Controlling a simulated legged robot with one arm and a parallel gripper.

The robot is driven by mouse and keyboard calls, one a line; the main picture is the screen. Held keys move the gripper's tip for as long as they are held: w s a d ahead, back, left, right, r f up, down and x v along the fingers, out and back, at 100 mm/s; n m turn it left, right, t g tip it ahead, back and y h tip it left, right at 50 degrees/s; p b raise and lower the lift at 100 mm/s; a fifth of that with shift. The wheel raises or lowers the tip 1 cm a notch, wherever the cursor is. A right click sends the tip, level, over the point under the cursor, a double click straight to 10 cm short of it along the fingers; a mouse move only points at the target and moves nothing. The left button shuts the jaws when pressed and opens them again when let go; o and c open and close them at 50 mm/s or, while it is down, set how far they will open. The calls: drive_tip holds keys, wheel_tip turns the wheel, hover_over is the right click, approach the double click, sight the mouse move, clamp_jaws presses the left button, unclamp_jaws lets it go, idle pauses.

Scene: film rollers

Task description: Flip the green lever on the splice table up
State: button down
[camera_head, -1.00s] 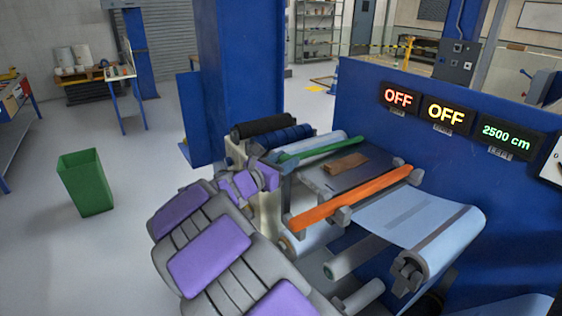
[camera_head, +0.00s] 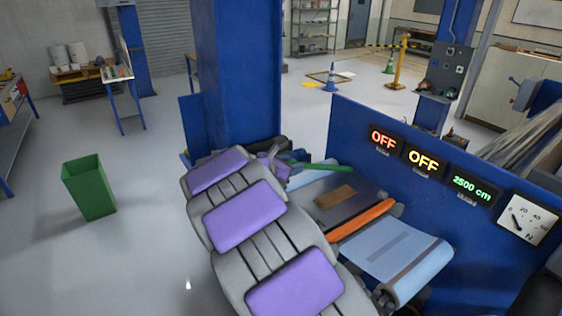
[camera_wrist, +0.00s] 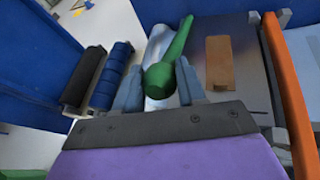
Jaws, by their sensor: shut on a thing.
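The green lever (camera_head: 325,168) runs along the far-left edge of the dark splice table (camera_head: 318,208). In the wrist view, the rounded near end of the green lever (camera_wrist: 160,78) sits between the two fingers of my gripper (camera_wrist: 159,88). My gripper is shut on that end. In the head view my purple and grey arm hides most of the gripper and the lever's near end. The lever looks low and close to the table; its exact tilt is hard to tell.
Black (camera_wrist: 82,77) and blue (camera_wrist: 112,75) rollers lie left of my gripper. A blue panel with displays (camera_head: 423,160) stands to the right.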

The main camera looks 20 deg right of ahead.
drive_tip(key=shift+g+y, duration=0.3)
drive_tip(key=shift+y, duration=0.4)
drive_tip(key=d+r+p, duration=0.1)
drive_tip(key=r+p, duration=0.1)
drive_tip(key=p, duration=0.1)
drive_tip(key=d+r+p, duration=0.2)
drive_tip(key=p, duration=0.1)
drive_tip(key=w+d+r+p, duration=0.1)
drive_tip(key=d+r+p, duration=0.1)
drive_tip(key=r, duration=0.1)
drive_tip(key=shift+p, duration=0.4)
drive_tip(key=shift+w+d+r+p, duration=0.2)
drive_tip(key=shift+d+r+p, duration=0.7)
drive_tip(key=shift+r+p, duration=0.15)
drive_tip(key=shift+r, duration=0.1)
